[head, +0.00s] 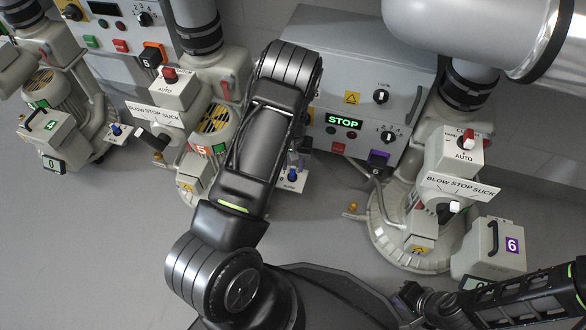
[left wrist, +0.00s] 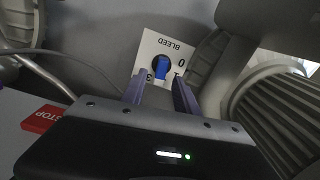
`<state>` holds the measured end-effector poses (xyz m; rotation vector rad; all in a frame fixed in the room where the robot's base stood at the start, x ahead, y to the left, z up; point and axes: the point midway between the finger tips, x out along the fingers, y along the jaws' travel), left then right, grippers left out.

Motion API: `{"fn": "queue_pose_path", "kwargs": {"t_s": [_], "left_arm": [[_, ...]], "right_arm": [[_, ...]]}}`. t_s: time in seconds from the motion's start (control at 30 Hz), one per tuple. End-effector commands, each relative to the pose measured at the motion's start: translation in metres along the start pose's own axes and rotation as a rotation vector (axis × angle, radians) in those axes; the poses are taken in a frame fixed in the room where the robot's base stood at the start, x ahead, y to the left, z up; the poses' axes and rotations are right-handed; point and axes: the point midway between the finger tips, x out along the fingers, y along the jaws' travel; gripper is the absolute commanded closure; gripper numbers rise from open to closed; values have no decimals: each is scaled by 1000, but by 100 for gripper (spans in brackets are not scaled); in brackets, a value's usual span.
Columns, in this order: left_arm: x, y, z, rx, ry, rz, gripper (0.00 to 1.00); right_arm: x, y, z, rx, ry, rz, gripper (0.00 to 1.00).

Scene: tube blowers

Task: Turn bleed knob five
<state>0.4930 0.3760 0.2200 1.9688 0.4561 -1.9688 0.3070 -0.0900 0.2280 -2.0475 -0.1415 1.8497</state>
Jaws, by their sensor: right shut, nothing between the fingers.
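The bleed knob (left wrist: 161,68) is blue, on a white plate marked BLEED (left wrist: 172,47) that appears upside down in the left wrist view. In the head view a blue knob (head: 292,174) on a white plate shows just right of my left arm, near the unit with the red 5 label (head: 201,150). My left gripper (left wrist: 159,92) is open, with its two purple fingers pointing at the knob, one toward each side. I cannot tell whether they touch it. In the head view this gripper is mostly hidden by my arm. My right gripper (head: 400,302) is shut and empty at the lower right.
A grey control box with a green STOP display (head: 344,121) stands behind. A unit labelled 6 (head: 511,245) stands at right. Another blue knob (head: 116,129) is at left. A ribbed motor housing (left wrist: 272,115) and a cable (left wrist: 65,65) flank the plate in the wrist view.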

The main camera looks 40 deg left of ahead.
Motion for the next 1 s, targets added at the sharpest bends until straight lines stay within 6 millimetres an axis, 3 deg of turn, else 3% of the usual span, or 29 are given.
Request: {"fn": "queue_pose_path", "kwargs": {"t_s": [0.1, 0.4, 0.83, 1.0], "left_arm": [[12, 0, 0, 1, 0, 0, 64], [13, 0, 0, 1, 0, 0, 64], [13, 0, 0, 1, 0, 0, 98], [13, 0, 0, 1, 0, 0, 100]], "right_arm": [[6, 2, 0, 0, 3, 0, 100], [6, 1, -1, 0, 4, 0, 100], [6, 2, -1, 0, 4, 0, 100], [5, 2, -1, 0, 4, 0, 100]]}}
